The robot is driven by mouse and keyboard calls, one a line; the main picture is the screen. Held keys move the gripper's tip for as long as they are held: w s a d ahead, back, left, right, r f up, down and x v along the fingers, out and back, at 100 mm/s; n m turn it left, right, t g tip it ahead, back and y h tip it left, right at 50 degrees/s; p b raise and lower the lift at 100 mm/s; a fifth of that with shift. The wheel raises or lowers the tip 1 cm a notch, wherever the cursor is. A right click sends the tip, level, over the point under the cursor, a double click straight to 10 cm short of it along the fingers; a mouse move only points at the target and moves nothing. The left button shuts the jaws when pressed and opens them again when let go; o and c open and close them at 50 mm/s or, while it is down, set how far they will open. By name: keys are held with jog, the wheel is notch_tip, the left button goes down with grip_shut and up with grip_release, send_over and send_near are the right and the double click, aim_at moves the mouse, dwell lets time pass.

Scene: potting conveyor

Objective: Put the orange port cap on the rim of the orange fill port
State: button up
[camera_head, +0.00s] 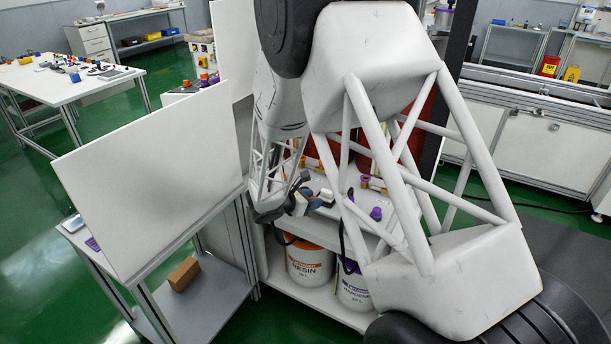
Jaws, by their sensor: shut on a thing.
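My gripper (306,203) is small in the view, at the end of my arm, low over the left part of a pale worktop (325,215). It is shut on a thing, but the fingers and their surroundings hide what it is. An orange fitting (365,181) stands on the worktop to the right of my gripper, partly behind my arm's struts. I cannot tell whether it is the orange fill port. I cannot make out the orange port cap for certain. A purple fitting (376,213) stands nearer on the same worktop.
A white resin bucket (310,266) and a second bucket (354,290) with purple lettering stand on the shelf below. A large white panel (150,180) stands left of my gripper. A cardboard box (184,273) lies on a low shelf. My arm covers much of the worktop.

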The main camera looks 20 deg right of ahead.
jog(key=w+d+r+n+t+y, duration=0.1)
jog(key=w+n+t, duration=0.1)
jog(key=w, duration=0.5)
jog(key=w+d+r+n+t+y, duration=0.1)
jog(key=w+r+n+t, duration=0.1)
jog(key=w, duration=0.6)
jog(key=shift+d+r, duration=0.25)
jog(key=shift+d, duration=0.15)
send_over(300, 159)
jog(key=shift+w+d+f, duration=0.1)
jog(key=shift+w+f, duration=0.1)
jog(key=shift+f, duration=0.6)
jog(key=shift+f, duration=1.75)
jog(key=shift+f, duration=0.1)
jog(key=o, duration=0.9)
